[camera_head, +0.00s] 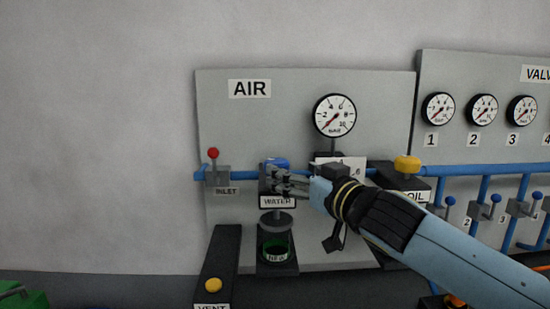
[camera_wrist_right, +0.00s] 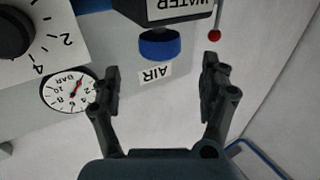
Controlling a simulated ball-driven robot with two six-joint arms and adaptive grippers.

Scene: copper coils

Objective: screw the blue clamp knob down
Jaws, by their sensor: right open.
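The blue clamp knob (camera_head: 278,162) sits on top of the dark block with the WATER label (camera_head: 277,202) on the AIR panel. In the right wrist view the knob (camera_wrist_right: 159,46) shows with a ribbed side, against the WATER block (camera_wrist_right: 172,10). The knob lies beyond the fingertips, roughly centred in the gap. My left gripper is not in view.
A red-tipped INLET lever (camera_head: 213,154) stands left of the knob. A pressure gauge (camera_head: 335,115) and a yellow knob by the OIL label (camera_head: 407,164) are to the right. Below the block is a round dark plate (camera_head: 276,223) over a green-rimmed cup (camera_head: 275,249).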

